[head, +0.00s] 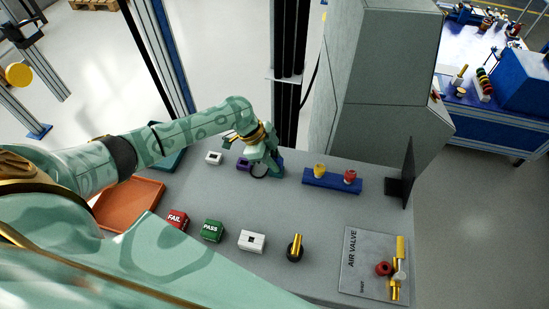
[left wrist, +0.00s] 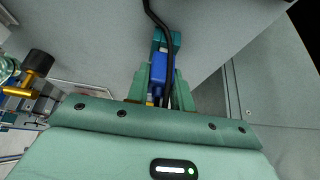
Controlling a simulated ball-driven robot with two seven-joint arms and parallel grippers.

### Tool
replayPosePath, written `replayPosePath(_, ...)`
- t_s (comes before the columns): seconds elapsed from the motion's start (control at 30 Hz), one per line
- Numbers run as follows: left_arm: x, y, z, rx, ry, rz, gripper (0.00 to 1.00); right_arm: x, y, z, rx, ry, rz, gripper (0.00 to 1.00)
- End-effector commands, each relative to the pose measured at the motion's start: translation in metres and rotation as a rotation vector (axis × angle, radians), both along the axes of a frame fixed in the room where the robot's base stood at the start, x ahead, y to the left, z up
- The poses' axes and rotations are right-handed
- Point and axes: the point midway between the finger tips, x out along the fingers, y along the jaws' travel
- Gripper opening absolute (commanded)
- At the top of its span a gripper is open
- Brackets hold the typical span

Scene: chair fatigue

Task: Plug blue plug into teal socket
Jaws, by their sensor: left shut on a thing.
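My left gripper (head: 267,168) is over the far part of the grey table. In the left wrist view its fingers (left wrist: 160,90) are shut on the blue plug (left wrist: 159,68). The teal socket (left wrist: 175,40) is just beyond the plug's far end. The plug's tip meets or overlaps the socket in the picture; I cannot tell if it is inside. A black cable runs past the socket and plug. In the head view the gripper hides most of the plug and socket. My right gripper is out of view.
A purple block (head: 243,163) is left of the gripper, with a white block (head: 214,158) beyond. A blue rack (head: 332,182) stands right. Nearer are red FAIL (head: 178,219) and green PASS (head: 212,230) blocks, a white switch (head: 252,241) and the air valve board (head: 362,280).

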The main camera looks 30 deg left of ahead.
Motion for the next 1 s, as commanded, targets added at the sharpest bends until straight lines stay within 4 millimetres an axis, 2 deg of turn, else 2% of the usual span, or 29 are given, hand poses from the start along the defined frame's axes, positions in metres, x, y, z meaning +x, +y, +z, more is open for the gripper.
replayPosePath(0.23, 0.000, 0.000, -0.007, 0.000, 0.001, 0.000, 0.00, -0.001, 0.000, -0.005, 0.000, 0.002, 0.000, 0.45)
replayPosePath(0.27, 0.000, 0.000, -0.007, 0.000, 0.000, 0.000, 0.26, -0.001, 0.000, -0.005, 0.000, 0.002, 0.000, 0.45)
replayPosePath(0.33, 0.000, 0.000, -0.006, 0.000, 0.000, 0.000, 0.45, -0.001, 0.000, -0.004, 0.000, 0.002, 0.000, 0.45)
replayPosePath(0.37, 0.000, 0.000, -0.006, 0.000, 0.000, 0.000, 0.48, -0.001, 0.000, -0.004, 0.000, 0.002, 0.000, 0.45)
replayPosePath(0.6, 0.000, 0.000, -0.006, 0.000, 0.000, 0.000, 0.48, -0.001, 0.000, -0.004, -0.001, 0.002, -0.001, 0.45)
replayPosePath(0.73, -0.001, 0.004, 0.002, 0.000, -0.002, 0.001, 0.48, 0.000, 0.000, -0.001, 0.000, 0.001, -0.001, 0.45)
replayPosePath(0.87, -0.003, 0.016, 0.024, 0.004, -0.003, 0.000, 0.48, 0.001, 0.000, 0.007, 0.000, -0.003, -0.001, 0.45)
replayPosePath(1.0, -0.008, 0.034, 0.058, 0.004, -0.004, 0.001, 0.48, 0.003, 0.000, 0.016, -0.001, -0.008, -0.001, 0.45)
